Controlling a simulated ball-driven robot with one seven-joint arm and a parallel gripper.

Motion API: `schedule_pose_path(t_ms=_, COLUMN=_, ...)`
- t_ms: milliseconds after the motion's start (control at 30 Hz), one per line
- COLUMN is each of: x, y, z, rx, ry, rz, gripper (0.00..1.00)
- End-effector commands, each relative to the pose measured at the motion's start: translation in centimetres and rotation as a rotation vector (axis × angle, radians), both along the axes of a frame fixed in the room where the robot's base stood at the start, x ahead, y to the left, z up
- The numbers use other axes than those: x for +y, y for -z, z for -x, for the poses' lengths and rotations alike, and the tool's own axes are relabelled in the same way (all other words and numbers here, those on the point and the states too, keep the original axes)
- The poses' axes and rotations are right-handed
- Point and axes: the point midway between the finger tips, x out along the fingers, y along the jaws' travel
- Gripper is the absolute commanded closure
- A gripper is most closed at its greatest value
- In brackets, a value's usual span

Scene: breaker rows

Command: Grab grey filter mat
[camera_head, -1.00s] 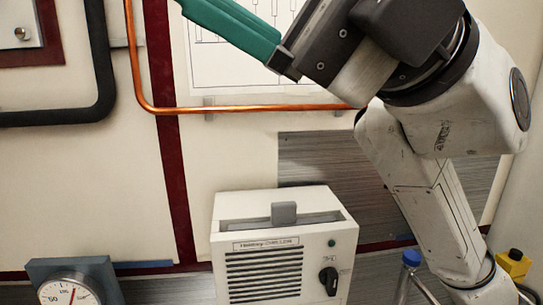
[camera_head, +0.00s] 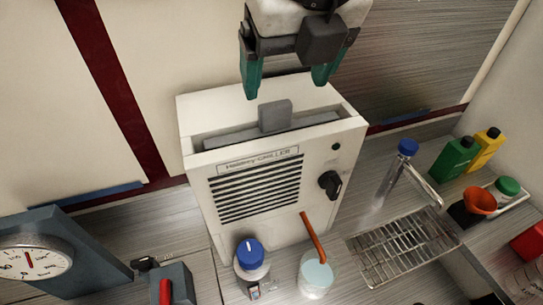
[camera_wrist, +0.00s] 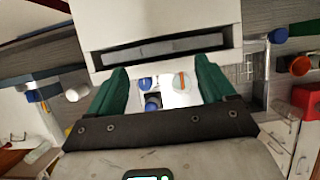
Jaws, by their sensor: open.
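The grey filter mat (camera_head: 276,117) sits in the long top slot of a white chiller unit (camera_head: 190,110). Its grey tab stands up from the slot, and a strip of the mat shows along it. In the wrist view the mat (camera_wrist: 165,47) shows as a grey strip inside the dark slot. My gripper (camera_head: 287,84) is open and empty, with green fingers pointing down. It is above and behind the tab in the head view, and the fingers are spread wider than the tab. In the wrist view my gripper (camera_wrist: 162,74) appears just below the slot. I see no contact.
A gauge (camera_head: 30,262) is at left. A wire rack (camera_head: 405,245), a blue-topped tap (camera_head: 407,148) and green and yellow bottles (camera_head: 457,157) are at right.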

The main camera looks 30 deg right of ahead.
Motion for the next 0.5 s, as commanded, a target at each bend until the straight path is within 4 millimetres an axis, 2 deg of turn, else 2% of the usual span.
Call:
schedule_pose_path(t_ms=133, x=-0.1, y=1.7, z=-0.7, rx=0.001, ry=-0.002, rz=-0.003, gripper=0.17)
schedule_pose_path(t_ms=367, x=-0.1, y=3.0, z=-1.4, rx=0.002, ry=-0.005, rz=-0.005, gripper=0.17)
schedule_pose_path(t_ms=500, x=-0.2, y=4.5, z=-2.4, rx=0.004, ry=-0.006, rz=-0.005, gripper=0.17)
